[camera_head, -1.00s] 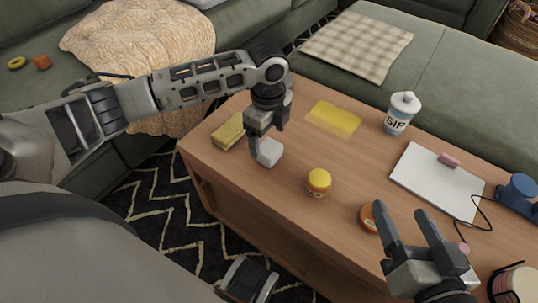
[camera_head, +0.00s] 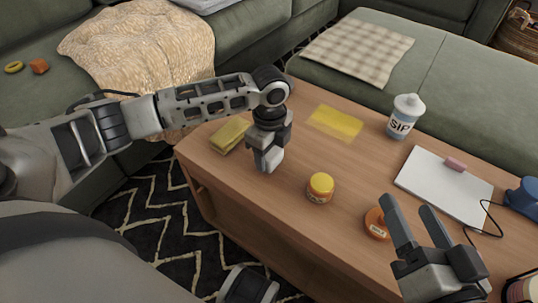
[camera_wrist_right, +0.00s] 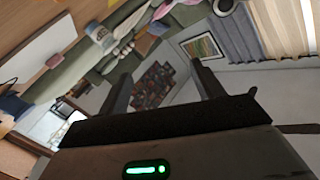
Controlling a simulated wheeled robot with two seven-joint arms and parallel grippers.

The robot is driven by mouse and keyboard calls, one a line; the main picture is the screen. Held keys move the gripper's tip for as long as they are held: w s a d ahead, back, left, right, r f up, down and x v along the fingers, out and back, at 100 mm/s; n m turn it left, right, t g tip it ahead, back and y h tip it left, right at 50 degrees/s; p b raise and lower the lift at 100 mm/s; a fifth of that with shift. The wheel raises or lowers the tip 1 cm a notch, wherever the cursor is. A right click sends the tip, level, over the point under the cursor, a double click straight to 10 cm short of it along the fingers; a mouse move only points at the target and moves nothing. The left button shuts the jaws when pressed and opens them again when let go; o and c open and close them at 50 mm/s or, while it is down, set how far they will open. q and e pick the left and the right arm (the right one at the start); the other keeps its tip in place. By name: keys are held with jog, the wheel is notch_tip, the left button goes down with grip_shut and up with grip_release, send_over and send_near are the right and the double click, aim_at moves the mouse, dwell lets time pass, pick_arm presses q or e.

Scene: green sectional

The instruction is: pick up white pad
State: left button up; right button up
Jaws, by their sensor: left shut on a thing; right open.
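The white pad (camera_head: 270,162) is a small pale block at the lower end of my left gripper (camera_head: 266,150) in the head view. My left gripper points down over the left part of the wooden table (camera_head: 290,210) and is shut on the pad. The fingers hide part of it, and I cannot tell whether its lower end touches the table. My right gripper (camera_head: 409,208) is open and empty over the table's front right. Its two spread fingers also show in the right wrist view (camera_wrist_right: 163,88), with nothing between them.
A yellow sponge-like block (camera_head: 230,135) lies left of the left gripper. A yellow-lidded jar (camera_head: 320,187) and an orange round item (camera_head: 376,224) stand between the grippers.

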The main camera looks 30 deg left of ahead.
pick_arm(q)
jog(key=shift+r+p, duration=0.3)
jog(key=shift+r, duration=0.25)
notch_tip(320, 180, up, 2)
jog(key=shift+r+p, duration=0.25)
jog(key=shift+p, duration=0.35)
jog(key=s+d+r+p, duration=0.1)
jog(key=s+r+p, duration=0.6)
jog(key=s, duration=0.7)
notch_tip(320, 180, up, 2)
jog(key=shift+d+r, duration=0.2)
jog(key=shift+d, duration=0.2)
pick_arm(e)
jog(key=f+g+h, duration=0.1)
jog(key=d+f+n+g+h, duration=0.1)
jog(key=d+f+n+h, duration=0.1)
jog(key=f, duration=0.1)
jog(key=shift+s+d+g, duration=0.25)
jog(key=shift+g, duration=0.15)
